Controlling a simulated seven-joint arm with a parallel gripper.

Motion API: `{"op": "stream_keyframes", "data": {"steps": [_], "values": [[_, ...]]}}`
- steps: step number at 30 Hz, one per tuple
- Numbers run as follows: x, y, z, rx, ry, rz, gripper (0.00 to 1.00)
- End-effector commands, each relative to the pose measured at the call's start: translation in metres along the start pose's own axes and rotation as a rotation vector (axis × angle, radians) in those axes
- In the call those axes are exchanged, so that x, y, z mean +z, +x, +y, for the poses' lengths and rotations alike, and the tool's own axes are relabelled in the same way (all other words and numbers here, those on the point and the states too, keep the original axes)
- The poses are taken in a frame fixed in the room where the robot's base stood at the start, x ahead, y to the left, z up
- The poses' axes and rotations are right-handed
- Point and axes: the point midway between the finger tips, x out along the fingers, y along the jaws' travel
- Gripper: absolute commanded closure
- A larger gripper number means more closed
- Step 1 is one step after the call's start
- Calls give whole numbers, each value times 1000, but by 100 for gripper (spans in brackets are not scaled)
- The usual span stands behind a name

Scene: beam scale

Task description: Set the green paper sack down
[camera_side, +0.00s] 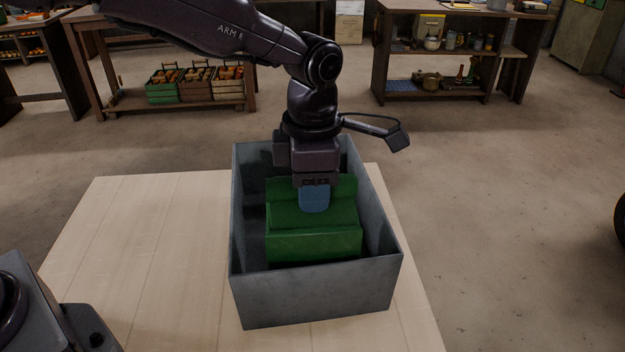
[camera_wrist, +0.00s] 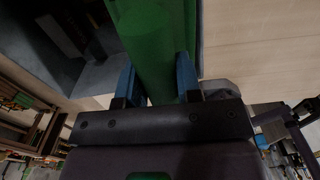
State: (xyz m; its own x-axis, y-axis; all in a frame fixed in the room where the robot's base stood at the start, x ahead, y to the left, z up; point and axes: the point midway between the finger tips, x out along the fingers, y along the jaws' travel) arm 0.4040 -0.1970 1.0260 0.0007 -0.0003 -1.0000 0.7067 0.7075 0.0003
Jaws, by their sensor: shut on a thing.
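The green paper sack (camera_side: 313,243) is inside a grey open-topped bin (camera_side: 318,302) on the pale wooden table. My gripper (camera_side: 314,200) points down into the bin, and its blue finger lies against the upper part of the sack. In the wrist view, the two blue fingers of my gripper (camera_wrist: 157,80) are on either side of the green sack (camera_wrist: 150,40), shut on it.
The bin walls stand close around the sack, with a dark gap (camera_side: 250,225) at its left. Bare table (camera_side: 140,255) lies left of the bin. Shelves with crates (camera_side: 200,85) and pots (camera_side: 440,75) stand far behind.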

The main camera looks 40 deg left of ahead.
Motion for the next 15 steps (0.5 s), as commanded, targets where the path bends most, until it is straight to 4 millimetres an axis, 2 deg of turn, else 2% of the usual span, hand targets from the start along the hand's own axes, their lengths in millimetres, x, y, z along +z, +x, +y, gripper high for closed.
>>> {"op": "stream_keyframes", "data": {"steps": [7, 8, 9, 10, 11, 15], "values": [[1, 1, 0, 1, 1, -4, 100], [-1, 5, -1, -2, 1, 6, 61], [-1, 4, -1, -2, 1, 6, 52], [-1, 4, -1, -2, 1, 5, 45], [-1, 4, -1, -2, 1, 5, 42], [0, 3, 0, -1, 1, 3, 42]]}}
